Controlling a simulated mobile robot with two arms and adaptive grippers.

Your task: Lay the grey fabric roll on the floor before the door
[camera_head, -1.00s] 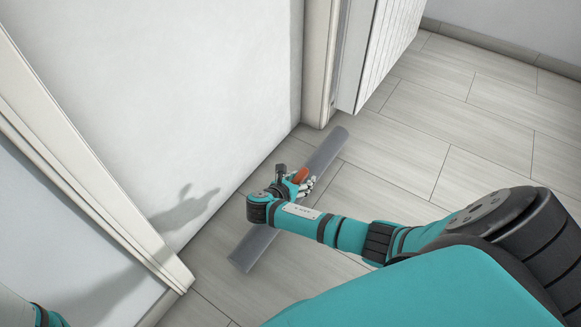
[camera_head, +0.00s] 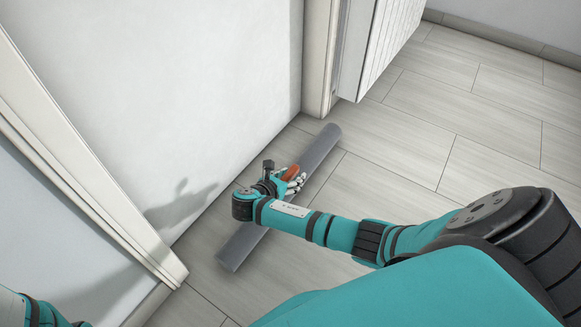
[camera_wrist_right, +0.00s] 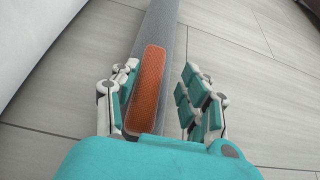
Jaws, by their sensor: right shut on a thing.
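The grey fabric roll (camera_head: 318,151) is a long straight tube lying slantwise along the white wall, close to the floor. I cannot tell whether it touches the floor. An orange grip (camera_head: 289,174) sits on its middle. My right gripper (camera_head: 296,183) is shut on the roll at this grip and hides part of its middle. In the right wrist view, the orange grip (camera_wrist_right: 148,90) is between my fingers (camera_wrist_right: 160,68), and the roll (camera_wrist_right: 155,25) runs away beyond it. A pale door-like panel (camera_head: 50,225) in a white frame (camera_head: 90,165) is at left. My left gripper is out of view.
The white wall (camera_head: 190,90) stands close beside the roll. A white post-like trim (camera_head: 318,60) and a ribbed white panel (camera_head: 392,45) stand beyond the roll's far end. The tiled floor (camera_head: 480,105) to the right is clear.

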